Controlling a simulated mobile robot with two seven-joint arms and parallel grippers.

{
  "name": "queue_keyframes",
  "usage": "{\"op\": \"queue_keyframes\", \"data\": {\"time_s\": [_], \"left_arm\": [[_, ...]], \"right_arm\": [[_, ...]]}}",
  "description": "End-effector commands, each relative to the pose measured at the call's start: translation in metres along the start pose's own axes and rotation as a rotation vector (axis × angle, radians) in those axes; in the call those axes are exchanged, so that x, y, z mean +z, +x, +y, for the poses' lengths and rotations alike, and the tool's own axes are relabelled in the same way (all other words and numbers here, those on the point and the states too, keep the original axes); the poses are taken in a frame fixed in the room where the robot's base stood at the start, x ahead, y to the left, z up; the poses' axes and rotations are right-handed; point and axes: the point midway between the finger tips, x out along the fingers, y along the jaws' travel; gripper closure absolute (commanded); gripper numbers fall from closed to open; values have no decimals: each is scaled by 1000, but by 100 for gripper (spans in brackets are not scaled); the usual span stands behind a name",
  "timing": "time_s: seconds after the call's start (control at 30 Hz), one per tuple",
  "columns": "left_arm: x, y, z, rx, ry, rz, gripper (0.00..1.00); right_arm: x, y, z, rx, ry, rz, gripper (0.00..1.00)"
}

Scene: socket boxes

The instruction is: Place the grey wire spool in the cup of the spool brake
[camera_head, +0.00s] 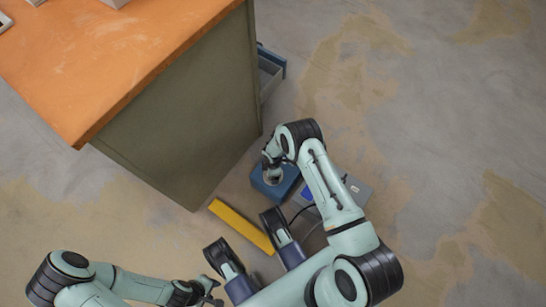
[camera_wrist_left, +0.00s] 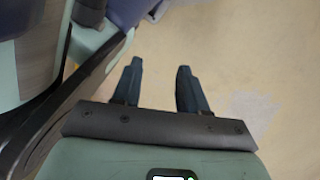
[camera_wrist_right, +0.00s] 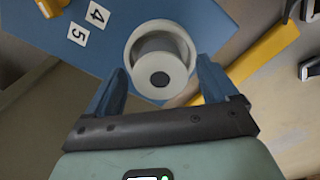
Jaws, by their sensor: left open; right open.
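In the right wrist view, the grey wire spool (camera_wrist_right: 158,78) has a round pale flange with a dark centre hole. It stands with its lower part inside a pale round cup (camera_wrist_right: 133,40), whose rim shows around its far side. How deep it sits I cannot tell. The cup is on a blue board (camera_wrist_right: 205,18), which shows in the head view as a small blue block (camera_head: 267,188). My right gripper (camera_wrist_right: 161,85) is open, with one finger on each side of the spool. My left gripper (camera_head: 210,290) is open and empty; its fingers also show in the left wrist view (camera_wrist_left: 156,85).
White cards marked 4 (camera_wrist_right: 97,14) and 5 (camera_wrist_right: 78,34) lie on the blue board. A yellow bar (camera_head: 240,226) lies beside it. The floor at right is clear.

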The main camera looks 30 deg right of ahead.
Motion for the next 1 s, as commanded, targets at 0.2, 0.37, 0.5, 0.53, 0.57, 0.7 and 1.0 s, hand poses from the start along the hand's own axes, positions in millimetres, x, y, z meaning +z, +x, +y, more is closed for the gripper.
{"op": "queue_keyframes", "data": {"time_s": [0.2, 0.37, 0.5, 0.53, 0.57, 0.7, 1.0], "left_arm": [[-3, -3, 3, 6, 4, 13, 57], [-17, -16, 16, 31, 23, 73, 57], [-31, -30, 29, 58, 42, 133, 57], [-34, -32, 32, 63, 45, 145, 57], [-36, -35, 34, 67, 48, 156, 57], [-46, -45, 43, 86, 60, 197, 57], [-51, -51, 49, 96, 66, 220, 57]], "right_arm": [[0, -14, 0, 1, 0, 0, 13], [0, -48, 1, 3, -1, 1, 13], [0, -80, 1, 2, 0, 1, 13], [0, -86, 0, 2, 1, 1, 13], [0, -91, 0, 1, 1, 1, 13], [0, -112, 0, 1, 1, 1, 13], [0, -125, -1, -1, 0, 0, 13]]}}
